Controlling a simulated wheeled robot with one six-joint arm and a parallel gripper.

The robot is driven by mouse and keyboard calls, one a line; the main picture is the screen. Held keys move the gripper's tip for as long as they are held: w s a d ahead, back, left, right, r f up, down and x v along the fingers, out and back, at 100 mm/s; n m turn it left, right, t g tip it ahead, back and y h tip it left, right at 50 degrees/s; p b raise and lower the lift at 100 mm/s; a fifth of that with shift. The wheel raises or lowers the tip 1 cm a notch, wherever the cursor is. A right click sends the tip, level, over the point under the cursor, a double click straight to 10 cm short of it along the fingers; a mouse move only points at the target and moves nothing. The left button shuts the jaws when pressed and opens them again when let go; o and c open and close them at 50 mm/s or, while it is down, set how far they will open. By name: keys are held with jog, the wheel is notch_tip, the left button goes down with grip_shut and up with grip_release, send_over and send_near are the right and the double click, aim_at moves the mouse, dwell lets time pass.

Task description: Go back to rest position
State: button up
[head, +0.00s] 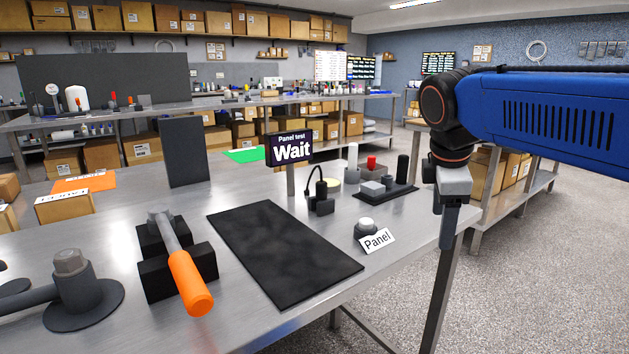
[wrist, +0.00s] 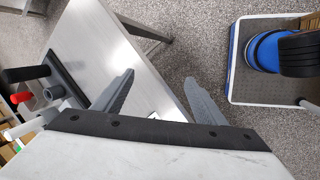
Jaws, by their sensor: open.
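My gripper (head: 449,228) hangs pointing down at the right end of the steel table (head: 365,283) in the head view, just past the table's edge. In the wrist view its two fingers (wrist: 162,95) are spread apart with nothing between them. Below and between them show the table edge and the speckled floor. My blue arm reaches in from the right side of the head view.
The floor at right is clear.

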jog(key=s+d+f+m+y, duration=0.1)
jog(key=s+f+m, duration=0.6)
jog(key=s+f, duration=0.2)
jog(key=s+d+f+m+t+y, duration=0.1)
jog(key=s+d+f+m, duration=0.1)
jog(key=s+f+m, duration=0.6)
notch_tip(320, 180, down, 2)
jog(key=shift+s+d+f+m+t, duration=0.1)
jog(key=shift+s+d+m+t, duration=0.2)
jog(key=shift+s, duration=0.25)
